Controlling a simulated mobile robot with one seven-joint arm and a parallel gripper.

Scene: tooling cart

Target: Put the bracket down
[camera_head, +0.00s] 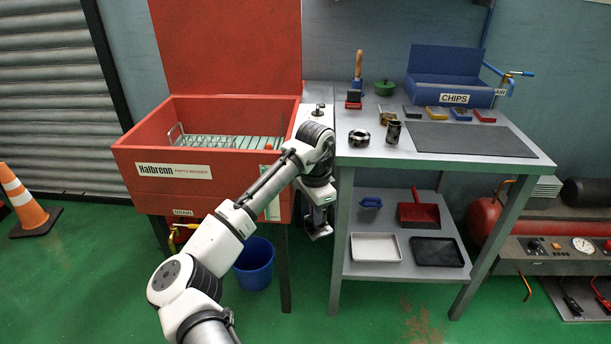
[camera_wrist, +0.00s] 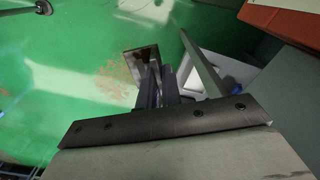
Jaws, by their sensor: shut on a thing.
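My gripper (camera_head: 318,220) hangs low in the gap between the red parts washer and the grey workbench, below the bench top. In the wrist view its two dark fingers (camera_wrist: 160,88) are shut on the bracket (camera_wrist: 141,60), a grey, angular metal piece beyond the fingertips. The fingers hide part of the bracket.
The red parts washer (camera_head: 200,190) stands left of my arm, with a blue bucket (camera_head: 254,262) under it. The workbench (camera_head: 375,152) is to the right, holding a dark mat (camera_head: 470,139) and several tools. Its lower shelf carries a white tray (camera_head: 375,247) and a black tray (camera_head: 437,252).

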